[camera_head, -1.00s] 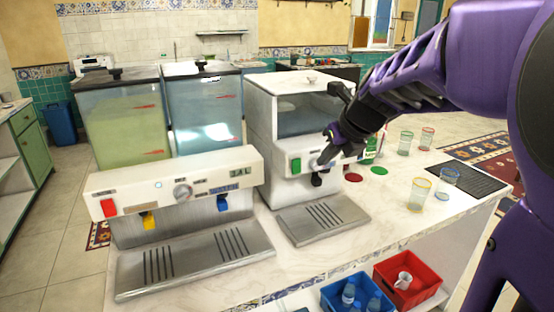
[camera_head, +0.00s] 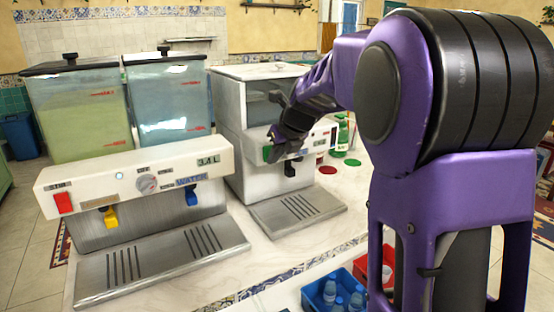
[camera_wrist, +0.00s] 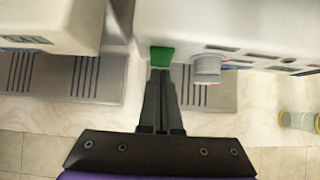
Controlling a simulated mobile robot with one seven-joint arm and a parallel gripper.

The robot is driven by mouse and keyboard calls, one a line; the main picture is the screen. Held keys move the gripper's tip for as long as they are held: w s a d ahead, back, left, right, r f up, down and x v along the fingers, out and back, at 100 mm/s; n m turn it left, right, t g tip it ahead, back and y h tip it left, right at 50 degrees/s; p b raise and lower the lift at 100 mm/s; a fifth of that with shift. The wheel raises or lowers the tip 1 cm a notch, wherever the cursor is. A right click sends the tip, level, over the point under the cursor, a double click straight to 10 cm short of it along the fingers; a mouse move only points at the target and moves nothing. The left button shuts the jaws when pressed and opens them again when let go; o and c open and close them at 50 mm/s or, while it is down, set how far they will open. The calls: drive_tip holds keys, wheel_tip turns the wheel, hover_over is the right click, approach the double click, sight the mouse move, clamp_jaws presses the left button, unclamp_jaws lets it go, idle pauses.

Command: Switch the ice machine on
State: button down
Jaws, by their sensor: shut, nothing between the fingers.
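The ice machine (camera_head: 262,178) is the white machine at the right, with a clear bin on top and a black spout lever (camera_head: 290,170). Its green switch (camera_head: 267,154) is at the left of its front panel. The switch also shows in the wrist view (camera_wrist: 162,56), with a grey knob (camera_wrist: 207,66) to its right. My gripper (camera_head: 274,148) is shut and empty, its tips right at the green switch. In the wrist view my fingertips (camera_wrist: 160,74) end at the switch's near edge. I cannot tell whether they touch it.
A two-tank drink dispenser (camera_head: 130,185) stands close on the left, with a red switch (camera_head: 63,202). Metal drip trays (camera_head: 298,208) jut out in front of both machines. Blue (camera_head: 318,302) and red bins sit below the counter's front edge. Red and green discs lie right of the ice machine.

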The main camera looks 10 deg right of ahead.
drive_tip(key=shift+w, duration=0.1)
idle(0.3)
drive_tip(key=shift+w+a+f+p, duration=0.1)
drive_tip(key=shift+w+a+p, duration=0.1)
drive_tip(key=shift+p, duration=0.5)
drive_tip(key=shift+d+r+p, duration=0.1)
drive_tip(key=shift+r+p, duration=0.75)
drive_tip(key=shift+p, duration=0.2)
